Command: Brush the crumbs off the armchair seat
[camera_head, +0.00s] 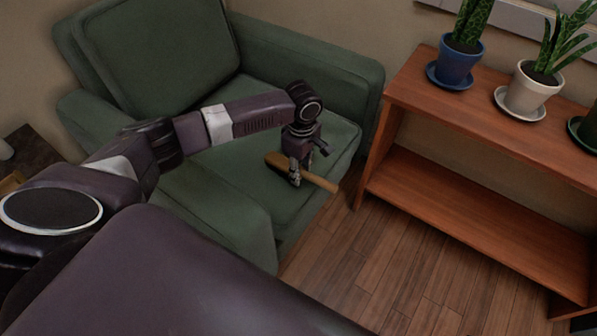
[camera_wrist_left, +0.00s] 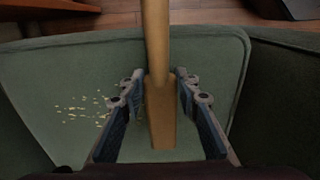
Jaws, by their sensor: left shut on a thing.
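The green armchair (camera_head: 150,60) stands at the left in the head view. Its seat cushion (camera_head: 235,180) also fills much of the left wrist view (camera_wrist_left: 60,70). My left gripper (camera_head: 296,180) is over the front part of the seat, shut on a wooden brush (camera_head: 320,182). In the left wrist view the brush (camera_wrist_left: 156,40) runs between the two fingers (camera_wrist_left: 158,95), its handle pointing to the top. Pale crumbs (camera_wrist_left: 88,108) lie scattered on the seat to the left of the brush in that view. Bristles are hidden, and I cannot tell whether they touch the seat. My right gripper is not seen.
A wooden shelf unit (camera_head: 480,115) stands right of the armchair, with a blue-potted plant (camera_head: 458,62) and a white-potted plant (camera_head: 533,84) on top. Its lower shelf looks empty. The wooden floor (camera_head: 385,265) in front is clear. A dark side table (camera_head: 35,150) is at the left edge.

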